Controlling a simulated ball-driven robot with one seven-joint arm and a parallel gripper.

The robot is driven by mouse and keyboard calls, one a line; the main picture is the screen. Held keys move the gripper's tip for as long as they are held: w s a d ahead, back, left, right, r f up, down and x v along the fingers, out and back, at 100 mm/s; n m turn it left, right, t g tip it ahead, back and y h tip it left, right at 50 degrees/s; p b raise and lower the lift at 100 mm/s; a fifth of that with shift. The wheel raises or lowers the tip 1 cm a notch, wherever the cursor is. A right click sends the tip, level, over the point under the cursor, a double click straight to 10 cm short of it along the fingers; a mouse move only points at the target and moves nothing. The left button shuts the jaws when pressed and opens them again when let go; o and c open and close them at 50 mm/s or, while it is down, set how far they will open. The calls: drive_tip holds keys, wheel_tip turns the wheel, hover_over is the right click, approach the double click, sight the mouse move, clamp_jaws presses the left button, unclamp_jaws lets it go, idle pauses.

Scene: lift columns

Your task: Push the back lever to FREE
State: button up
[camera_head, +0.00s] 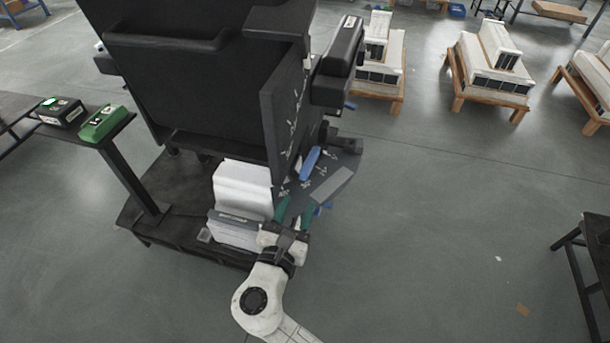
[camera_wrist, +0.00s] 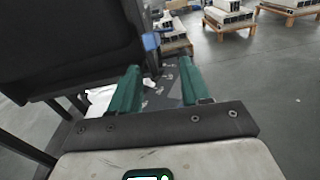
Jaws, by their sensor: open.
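A blue lever (camera_head: 310,163) stands up from a dark plate (camera_head: 334,184) with white markings, beside the large black seat-like unit (camera_head: 205,75). A blue lever end also shows in the wrist view (camera_wrist: 150,41), by the black unit's edge. I cannot tell which is the back lever, and the lettering is too small to read. My gripper (camera_head: 296,208) has green fingers, open and empty, just below the blue lever and apart from it. In the wrist view my gripper (camera_wrist: 161,72) points towards the marked plate.
A white stacked block (camera_head: 243,185) stands on the black base left of my gripper. A side table (camera_head: 110,128) holds a green device (camera_head: 103,124). Pallets with white units (camera_head: 490,75) stand at the back right. The floor to the right is mostly clear.

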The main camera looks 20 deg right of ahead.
sight(305, 173)
drive_tip(key=shift+n+t, duration=0.3)
drive_tip(key=shift+n, duration=0.1)
drive_tip(key=x, duration=1)
drive_tip(key=shift+w+a+r, duration=0.15)
drive_tip(key=shift+w+a, duration=0.1)
drive_tip(key=shift+w, duration=0.25)
drive_tip(key=shift+c, duration=0.4)
clamp_jaws()
